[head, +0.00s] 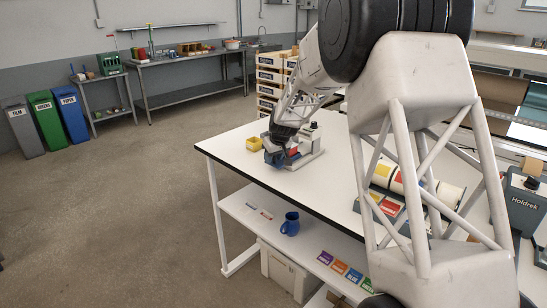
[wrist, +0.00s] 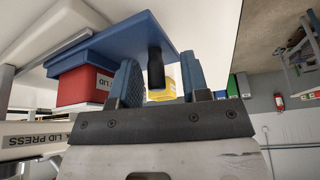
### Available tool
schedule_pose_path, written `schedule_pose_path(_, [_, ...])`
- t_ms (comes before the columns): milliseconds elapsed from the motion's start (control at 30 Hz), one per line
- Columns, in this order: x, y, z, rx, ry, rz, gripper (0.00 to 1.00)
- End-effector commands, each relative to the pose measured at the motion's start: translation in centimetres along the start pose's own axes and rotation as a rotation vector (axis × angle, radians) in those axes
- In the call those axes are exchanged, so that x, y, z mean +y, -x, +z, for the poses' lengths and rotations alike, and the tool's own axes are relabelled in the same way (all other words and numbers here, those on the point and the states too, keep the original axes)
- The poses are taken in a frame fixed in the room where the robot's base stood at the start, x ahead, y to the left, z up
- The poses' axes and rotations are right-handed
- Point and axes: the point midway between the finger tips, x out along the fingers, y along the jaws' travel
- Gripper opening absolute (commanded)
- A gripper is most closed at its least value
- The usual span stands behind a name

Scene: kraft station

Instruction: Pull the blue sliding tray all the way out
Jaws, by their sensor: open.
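The blue sliding tray (wrist: 120,45) fills the upper left of the wrist view, with a black upright handle (wrist: 155,70) near its outer end. My gripper (wrist: 160,62) is open, with one blue-padded finger on each side of the handle. A gap shows between the handle and the right finger; the left finger is closer, and I cannot tell if it touches. A red block marked LID (wrist: 82,87) sits against the tray. In the head view my gripper (head: 274,154) is at the lid press (head: 308,158) on the white table, and hides most of the tray.
The table's left edge is close by.

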Motion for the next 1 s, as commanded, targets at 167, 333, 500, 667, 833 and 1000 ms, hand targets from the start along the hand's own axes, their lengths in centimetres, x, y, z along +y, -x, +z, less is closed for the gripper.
schedule_pose_path(167, [0.1,0.4,0.0,0.001,0.000,0.000,0.42])
schedule_pose_path(333, [0.1,1.5,0.0,0.001,0.000,0.001,0.42])
schedule_pose_path(500, [0.1,3.5,-0.1,0.002,0.001,0.001,0.42])
schedule_pose_path(667, [0.0,5.4,0.0,0.002,0.001,0.001,0.42])
schedule_pose_path(833, [0.0,7.0,0.0,0.000,0.000,0.000,0.42])
schedule_pose_path(1000, [0.0,7.8,0.0,0.000,0.000,0.000,0.42])
